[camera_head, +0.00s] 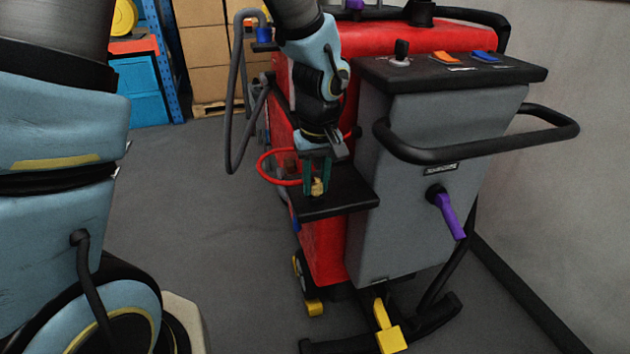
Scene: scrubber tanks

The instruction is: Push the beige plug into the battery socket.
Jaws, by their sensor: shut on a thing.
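The beige plug (318,188) is small and sits between the fingers of my gripper (317,180), which points down and is shut on it. A red cable (265,163) loops out to the left near the gripper. The gripper is over a black shelf (335,202) on the left side of the scrubber machine. The plug is at or just above the shelf; I cannot tell whether it touches. The battery socket cannot be made out; the gripper and plug may hide it.
The red and grey scrubber (420,200) has a black handle loop (478,150), a purple lever (449,215) and a yellow pedal (388,330). A grey hose (232,115) hangs left of the arm. Cardboard boxes (205,60) stand behind. The floor left of the machine is clear.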

